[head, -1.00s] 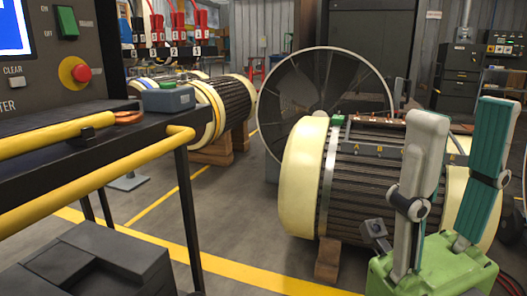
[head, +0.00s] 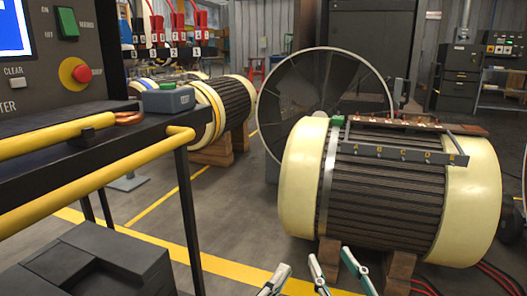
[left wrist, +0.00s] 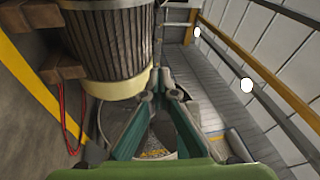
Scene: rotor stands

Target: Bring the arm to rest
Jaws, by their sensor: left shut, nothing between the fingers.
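My left gripper (head: 280,272) shows as a shut finger pair at the bottom edge of the head view, leaning right. In the left wrist view my left gripper (left wrist: 161,97) has its green fingers drawn together and empty. My right gripper (head: 329,252) is at the bottom edge just to the right, its two fingers apart with nothing between them. Both grippers are low in the picture and their bases are cut off. The right fingers overlap the wooden block under the large cream-ended motor (head: 385,190).
A yellow-railed bench (head: 100,172) with a control panel fills the left, with a dark box (head: 90,262) below it. A large fan (head: 330,85) stands behind the motor. A second motor (head: 235,100) lies further back. Red cables (head: 495,275) run on the floor at right.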

